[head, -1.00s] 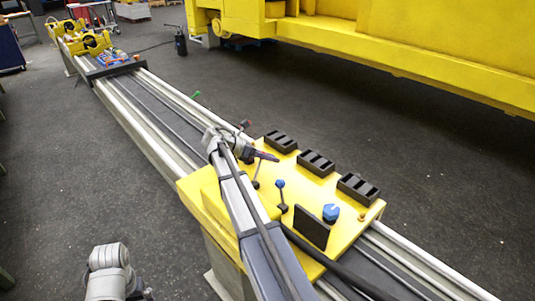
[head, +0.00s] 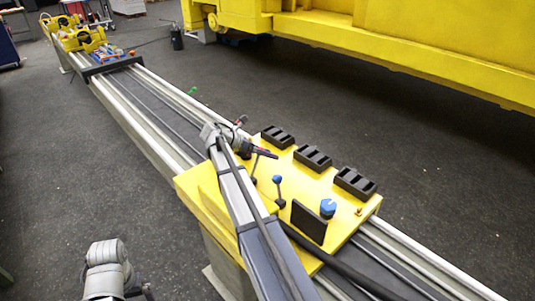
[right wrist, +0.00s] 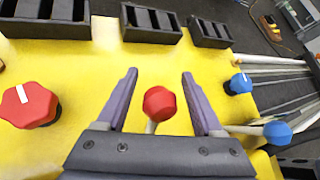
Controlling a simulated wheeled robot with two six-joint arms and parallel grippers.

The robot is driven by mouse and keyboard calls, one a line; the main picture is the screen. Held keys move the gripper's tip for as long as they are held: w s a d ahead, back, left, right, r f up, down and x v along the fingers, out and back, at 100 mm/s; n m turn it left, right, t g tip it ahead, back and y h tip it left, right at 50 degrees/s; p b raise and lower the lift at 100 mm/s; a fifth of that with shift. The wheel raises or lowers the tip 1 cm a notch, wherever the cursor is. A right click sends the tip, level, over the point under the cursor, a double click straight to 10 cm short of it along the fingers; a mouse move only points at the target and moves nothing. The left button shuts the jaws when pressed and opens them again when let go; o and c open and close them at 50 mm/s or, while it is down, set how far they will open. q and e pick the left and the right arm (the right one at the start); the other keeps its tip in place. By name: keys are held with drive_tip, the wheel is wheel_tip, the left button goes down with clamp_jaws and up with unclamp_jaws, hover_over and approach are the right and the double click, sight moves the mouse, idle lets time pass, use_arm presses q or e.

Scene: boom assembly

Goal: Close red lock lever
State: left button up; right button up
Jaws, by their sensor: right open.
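The red lock lever (right wrist: 159,103) has a round red head on a pale stem. In the right wrist view it stands between the two fingers of my right gripper (right wrist: 158,88), with a visible gap on each side. The right gripper is open with nothing clamped. In the head view the right gripper (head: 264,153) is over the yellow panel (head: 318,188), close to the levers. I cannot tell its height above the panel. Of my left arm only grey links show at the bottom left of the head view; its fingers are not seen.
A red knob (right wrist: 28,105) with a white mark is left of the gripper in the wrist view. Black slotted blocks (head: 312,157) line the panel's far side. A blue knob (head: 328,208) stands by a black plate (head: 308,222).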

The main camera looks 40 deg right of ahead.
drive_tip(key=shift+r, duration=0.1)
